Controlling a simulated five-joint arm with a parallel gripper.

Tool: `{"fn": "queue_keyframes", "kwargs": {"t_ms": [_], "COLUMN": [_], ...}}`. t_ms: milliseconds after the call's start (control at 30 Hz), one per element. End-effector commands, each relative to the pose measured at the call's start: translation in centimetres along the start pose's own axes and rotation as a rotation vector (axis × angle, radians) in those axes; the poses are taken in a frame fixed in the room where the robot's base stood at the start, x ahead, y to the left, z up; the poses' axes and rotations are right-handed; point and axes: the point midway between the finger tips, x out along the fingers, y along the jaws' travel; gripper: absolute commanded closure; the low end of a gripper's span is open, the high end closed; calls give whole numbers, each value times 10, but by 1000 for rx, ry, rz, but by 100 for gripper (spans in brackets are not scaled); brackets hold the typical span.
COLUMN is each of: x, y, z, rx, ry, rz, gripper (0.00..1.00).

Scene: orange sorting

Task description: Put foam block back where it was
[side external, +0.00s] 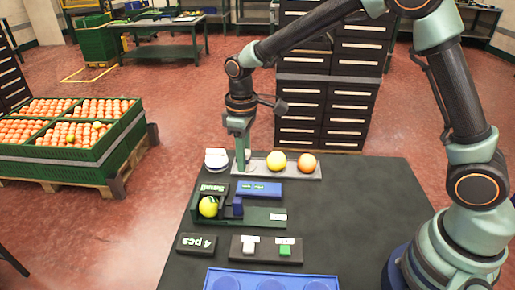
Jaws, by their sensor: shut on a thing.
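My gripper (241,166) points down at the left end of a grey tray (310,171). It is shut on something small. A pale sliver shows beside the fingers, but the fingers mostly hide the held thing and I cannot tell what it is. I cannot tell which block is foam.
A yellow ball (276,162) and an orange ball (307,163) sit in the grey tray. A white round item (216,157) stands left of my gripper. A green fixture (263,217) holds another yellow ball (208,206). A blue tray (240,279) lies in front. The table's right side is clear.

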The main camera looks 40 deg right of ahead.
Motion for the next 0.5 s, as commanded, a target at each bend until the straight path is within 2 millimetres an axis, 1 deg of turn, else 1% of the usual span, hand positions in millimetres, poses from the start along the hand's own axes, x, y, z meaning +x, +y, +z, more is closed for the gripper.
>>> {"fn": "queue_keyframes", "kwargs": {"t_ms": [33, 100, 200, 300, 400, 500], "x": [4, 10, 18, 24, 29, 32], "y": [15, 30, 45, 54, 59, 61], "z": [19, 43, 75, 101, 120, 130], "rx": [50, 110, 186, 247, 288, 312], "ry": [-2, -1, 0, 1, 0, 1], "rz": [-1, 0, 0, 0, 0, 1], "gripper": [100, 100, 100, 100, 100, 100]}}
